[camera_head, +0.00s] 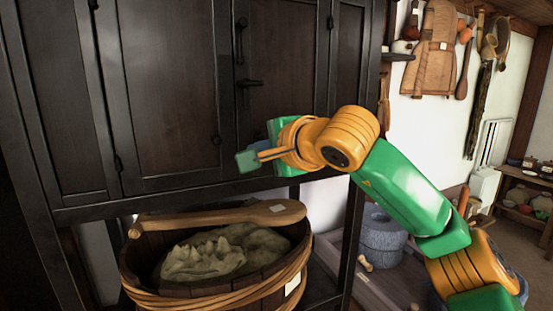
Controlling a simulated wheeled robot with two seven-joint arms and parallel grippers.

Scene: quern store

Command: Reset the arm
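My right arm, green and orange, comes in from the lower right and reaches to the middle of the picture. Its gripper (250,158) is in front of the dark wooden cabinet (170,80), near the lower edge of its doors. The gripper is seen edge-on, so I cannot tell how far apart the fingers are. I see nothing held in it. My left gripper is not in view.
Below the cabinet doors stands a wooden tub (215,297) holding a greenish-grey cloth or sack (225,255), with a wooden paddle (225,216) across its top. Grey round stones (382,240) stand behind my arm. A shelf (530,178) is at far right.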

